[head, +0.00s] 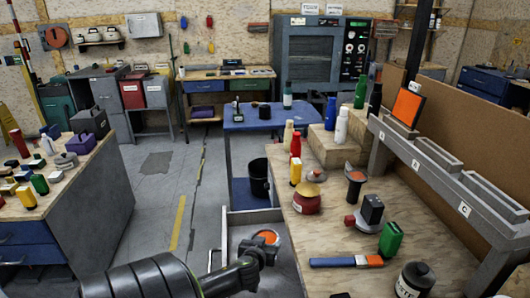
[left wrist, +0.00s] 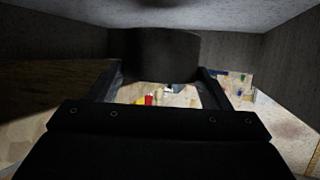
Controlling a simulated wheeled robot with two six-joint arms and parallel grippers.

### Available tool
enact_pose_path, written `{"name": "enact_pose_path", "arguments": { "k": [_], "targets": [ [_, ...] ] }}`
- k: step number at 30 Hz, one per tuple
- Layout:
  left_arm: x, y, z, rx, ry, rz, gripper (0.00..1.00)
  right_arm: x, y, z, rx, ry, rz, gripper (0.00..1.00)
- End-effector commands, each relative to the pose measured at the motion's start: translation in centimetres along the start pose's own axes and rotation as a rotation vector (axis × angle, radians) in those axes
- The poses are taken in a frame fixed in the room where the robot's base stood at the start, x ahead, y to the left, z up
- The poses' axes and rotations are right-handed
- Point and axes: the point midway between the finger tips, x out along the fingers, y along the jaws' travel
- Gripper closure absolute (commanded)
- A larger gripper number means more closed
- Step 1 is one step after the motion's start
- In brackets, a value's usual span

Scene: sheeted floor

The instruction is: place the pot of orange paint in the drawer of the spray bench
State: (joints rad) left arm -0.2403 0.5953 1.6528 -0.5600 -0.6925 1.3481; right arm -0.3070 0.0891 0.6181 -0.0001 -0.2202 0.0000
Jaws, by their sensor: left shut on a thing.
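The pot of orange paint (head: 268,236) shows its orange top in the head view. My left gripper (head: 262,247) is shut on it. In the left wrist view the pot (left wrist: 155,55) is a dark round shape between the two fingers of the left gripper (left wrist: 165,82). The pulled-out drawer (head: 246,216) of the spray bench (head: 340,215) is grey and sits at the bench's left side. The pot is over or within the drawer; I cannot tell whether it touches the floor of it. Grey walls surround it in the left wrist view. My right gripper is not in view.
A black bin (head: 259,178) stands behind the drawer. The floor at left is open.

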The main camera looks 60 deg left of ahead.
Motion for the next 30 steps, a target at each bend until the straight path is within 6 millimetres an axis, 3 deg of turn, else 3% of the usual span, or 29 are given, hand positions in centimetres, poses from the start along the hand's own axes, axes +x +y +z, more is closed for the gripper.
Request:
{"name": "enact_pose_path", "arguments": {
  "k": [6, 18, 19, 24, 30],
  "targets": [
    [1.0, 0.1, 2.5, -0.001, 0.000, 0.001, 0.72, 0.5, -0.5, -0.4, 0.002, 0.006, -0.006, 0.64],
    [1.2, 0.1, 2.9, 0.000, 0.002, 0.002, 0.72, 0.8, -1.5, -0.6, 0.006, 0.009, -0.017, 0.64],
    [1.2, 0.0, 3.0, -0.001, -0.002, 0.000, 0.27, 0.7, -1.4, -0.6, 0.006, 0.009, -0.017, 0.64],
    [1.1, 0.0, 2.9, -0.001, -0.002, 0.000, 0.07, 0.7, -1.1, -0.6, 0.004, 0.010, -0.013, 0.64],
    [1.1, 0.0, 2.9, -0.001, -0.002, 0.000, 0.07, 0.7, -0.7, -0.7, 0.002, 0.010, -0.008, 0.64]
  ]
}}
